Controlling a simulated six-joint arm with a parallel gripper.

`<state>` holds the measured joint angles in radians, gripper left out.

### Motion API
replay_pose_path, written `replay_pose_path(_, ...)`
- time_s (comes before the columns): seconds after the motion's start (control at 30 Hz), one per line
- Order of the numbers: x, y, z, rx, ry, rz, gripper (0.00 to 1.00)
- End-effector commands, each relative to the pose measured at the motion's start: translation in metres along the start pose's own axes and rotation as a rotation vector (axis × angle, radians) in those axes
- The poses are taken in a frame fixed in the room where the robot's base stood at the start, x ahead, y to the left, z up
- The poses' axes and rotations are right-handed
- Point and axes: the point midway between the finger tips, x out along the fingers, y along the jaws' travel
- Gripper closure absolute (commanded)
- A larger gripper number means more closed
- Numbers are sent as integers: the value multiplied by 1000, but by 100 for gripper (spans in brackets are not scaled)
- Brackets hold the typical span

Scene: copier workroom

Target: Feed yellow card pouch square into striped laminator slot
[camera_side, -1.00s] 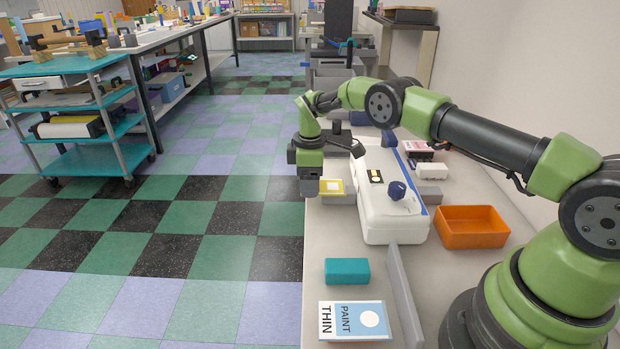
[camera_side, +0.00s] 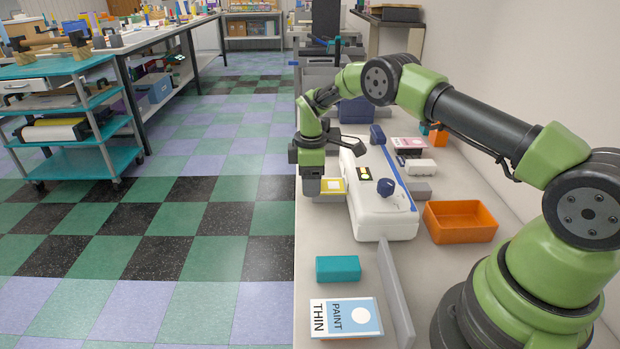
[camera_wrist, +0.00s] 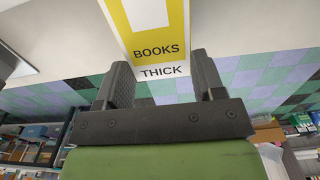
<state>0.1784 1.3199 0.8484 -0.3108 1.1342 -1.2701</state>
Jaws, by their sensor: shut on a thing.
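The yellow card pouch (camera_side: 332,185) has a pale centre. My gripper (camera_wrist: 162,78) is shut on that strip, one dark finger at each side. In the side view my gripper (camera_side: 312,186) points down at the left of the white laminator (camera_side: 385,222), holding the pouch roughly level above a grey ledge. The pouch's right edge is close to the laminator's left side; I cannot tell whether they touch. The striped slot cannot be made out.
The laminator has a dark blue knob (camera_side: 386,187) and a small lit panel (camera_side: 364,174). An orange tray (camera_side: 432,235) stands to its right. Nearer are a teal block (camera_side: 338,268), a grey upright divider (camera_side: 393,295) and a blue-white "PAINT THIN" card (camera_side: 345,317).

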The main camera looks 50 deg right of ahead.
Motion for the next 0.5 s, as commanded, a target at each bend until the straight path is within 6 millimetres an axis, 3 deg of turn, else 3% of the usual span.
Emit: replay_pose_path(0.5, 1, 0, 16, 0, 0, 0, 60)
